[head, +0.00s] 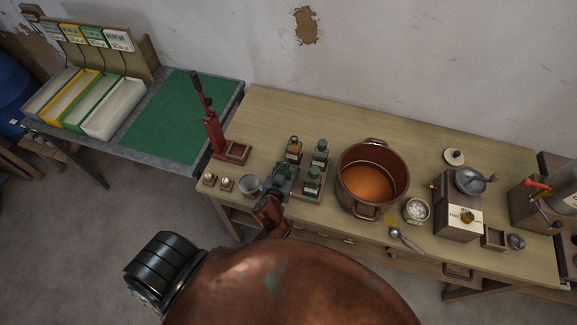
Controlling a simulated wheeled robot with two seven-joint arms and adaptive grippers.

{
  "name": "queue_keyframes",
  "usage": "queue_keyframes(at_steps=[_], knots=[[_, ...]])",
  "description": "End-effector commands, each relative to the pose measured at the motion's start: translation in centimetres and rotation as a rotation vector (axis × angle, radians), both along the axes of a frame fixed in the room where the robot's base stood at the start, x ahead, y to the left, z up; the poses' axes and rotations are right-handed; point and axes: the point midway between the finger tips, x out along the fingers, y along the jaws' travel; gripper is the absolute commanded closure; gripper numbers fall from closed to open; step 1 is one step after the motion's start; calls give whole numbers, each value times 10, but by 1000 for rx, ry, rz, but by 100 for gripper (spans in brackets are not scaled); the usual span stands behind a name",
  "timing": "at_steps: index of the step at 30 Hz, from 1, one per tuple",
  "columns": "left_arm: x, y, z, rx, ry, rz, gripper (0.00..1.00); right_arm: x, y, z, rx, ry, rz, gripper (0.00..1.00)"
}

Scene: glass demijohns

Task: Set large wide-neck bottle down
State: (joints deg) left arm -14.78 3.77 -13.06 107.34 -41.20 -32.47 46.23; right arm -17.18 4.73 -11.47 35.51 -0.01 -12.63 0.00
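My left gripper (287,172) is over the near left part of a small bottle tray (302,196). Something green shows at its fingers and looks like the top of a bottle; the fingers hide most of it. I cannot tell whether they grip it or whether it rests on the tray. Three dark-capped, labelled bottles stand upright close by: an amber one (293,151) at the back left, a green one (320,154) at the back right and another green one (313,183) at the front right. I cannot tell their sizes apart. My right gripper is out of view.
A clear glass vessel (250,186) stands just left of the gripper, with two small pale-topped blocks beyond. A red lever press (214,135) stands behind them. A large brown pot (364,206) is close on the right. The table's back left (285,110) is clear.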

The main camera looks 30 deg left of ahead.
Motion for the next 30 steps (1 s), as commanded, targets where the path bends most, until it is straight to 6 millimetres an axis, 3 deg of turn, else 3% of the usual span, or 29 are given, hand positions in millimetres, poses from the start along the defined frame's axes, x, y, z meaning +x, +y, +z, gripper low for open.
queue_keyframes(at_steps=[15,25,30], knots=[[0,0,-1,0,1,0,44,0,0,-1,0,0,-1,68],[0,0,3,1,0,-1,44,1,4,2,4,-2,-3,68],[-21,-5,9,-4,2,0,44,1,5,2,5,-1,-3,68]])
